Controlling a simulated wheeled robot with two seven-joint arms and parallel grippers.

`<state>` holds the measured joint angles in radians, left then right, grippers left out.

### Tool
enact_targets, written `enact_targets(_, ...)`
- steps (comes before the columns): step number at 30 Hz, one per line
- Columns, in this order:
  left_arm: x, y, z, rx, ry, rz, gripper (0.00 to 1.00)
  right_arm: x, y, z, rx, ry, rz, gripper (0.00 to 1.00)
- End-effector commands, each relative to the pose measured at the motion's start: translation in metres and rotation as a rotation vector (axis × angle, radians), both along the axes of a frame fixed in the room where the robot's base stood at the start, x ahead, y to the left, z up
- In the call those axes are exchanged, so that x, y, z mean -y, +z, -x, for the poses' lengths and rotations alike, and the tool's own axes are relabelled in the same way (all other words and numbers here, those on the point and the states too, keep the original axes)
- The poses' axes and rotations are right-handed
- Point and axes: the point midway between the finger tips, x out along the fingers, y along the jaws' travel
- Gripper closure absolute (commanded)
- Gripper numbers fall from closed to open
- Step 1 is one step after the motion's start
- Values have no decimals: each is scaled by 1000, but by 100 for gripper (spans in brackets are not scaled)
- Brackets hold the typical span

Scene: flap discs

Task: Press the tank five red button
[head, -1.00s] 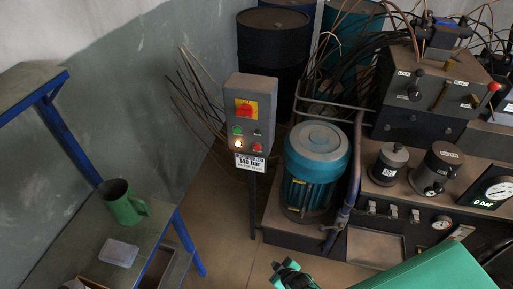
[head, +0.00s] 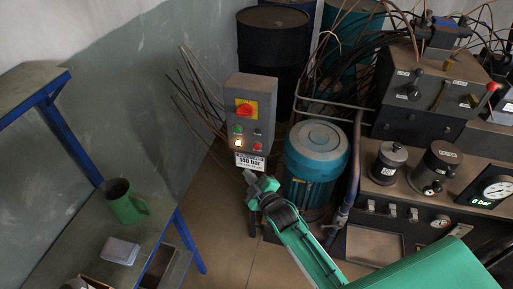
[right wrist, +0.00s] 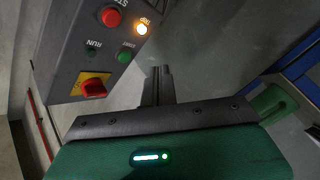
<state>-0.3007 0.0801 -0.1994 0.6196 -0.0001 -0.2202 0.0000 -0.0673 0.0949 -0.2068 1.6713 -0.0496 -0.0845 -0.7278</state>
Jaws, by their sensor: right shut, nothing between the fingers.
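A grey control box (head: 250,105) stands on a post, with a red button (head: 258,147), a green button (head: 238,130), a lit lamp (head: 238,142) and a red rotary switch (head: 244,110) on a yellow plate. The right wrist view shows the red button (right wrist: 111,17) beside the glowing lamp (right wrist: 142,28). My right gripper (head: 248,177) is shut and empty, just below the white sign (head: 250,162) in the head view. Its fingertips (right wrist: 157,72) appear apart from the red button. No tank number is readable. My left gripper is out of view.
A teal motor (head: 317,155) and the pump bench (head: 400,210) with gauges stand right of the box. A blue-legged shelf (head: 60,250) with a green mug (head: 125,203) is at left. Thin rods lean behind the box. Floor shows between shelf and box.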

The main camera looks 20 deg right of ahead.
Motion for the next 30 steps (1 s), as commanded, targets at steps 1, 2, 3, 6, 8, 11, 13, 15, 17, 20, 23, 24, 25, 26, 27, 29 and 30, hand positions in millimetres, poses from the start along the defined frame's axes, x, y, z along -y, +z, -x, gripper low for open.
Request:
enact_targets(1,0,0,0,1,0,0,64,0,0,0,0,0,0,100)
enact_targets(2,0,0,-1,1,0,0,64,0,0,0,-1,-1,0,100)
enact_targets(3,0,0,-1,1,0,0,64,0,0,0,-2,0,-1,100)
enact_targets(6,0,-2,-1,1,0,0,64,2,-1,-2,-1,-1,0,100)
enact_targets(8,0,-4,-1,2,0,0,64,4,-2,-6,0,0,0,100)
enact_targets(11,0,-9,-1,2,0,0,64,10,-3,-14,0,-1,1,100)
enact_targets(13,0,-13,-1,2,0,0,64,15,-3,-22,0,0,1,100)
enact_targets(15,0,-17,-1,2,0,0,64,21,-4,-31,1,-1,2,100)
enact_targets(17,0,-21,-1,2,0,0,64,26,-4,-38,0,0,1,100)
enact_targets(20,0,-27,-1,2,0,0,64,34,-3,-50,0,-1,1,100)
enact_targets(23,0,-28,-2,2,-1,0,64,40,-2,-59,-1,0,1,100)
enact_targets(24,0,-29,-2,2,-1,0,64,42,-2,-62,-1,0,1,100)
enact_targets(25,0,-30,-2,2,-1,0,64,44,-2,-64,-1,0,0,100)
enact_targets(26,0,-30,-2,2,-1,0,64,45,-2,-66,-1,0,0,100)
enact_targets(27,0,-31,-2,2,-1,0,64,46,-2,-68,-2,-1,0,100)
enact_targets(29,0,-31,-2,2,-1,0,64,48,-2,-70,-3,0,1,100)
enact_targets(30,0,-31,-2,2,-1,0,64,49,-2,-71,-3,0,0,100)
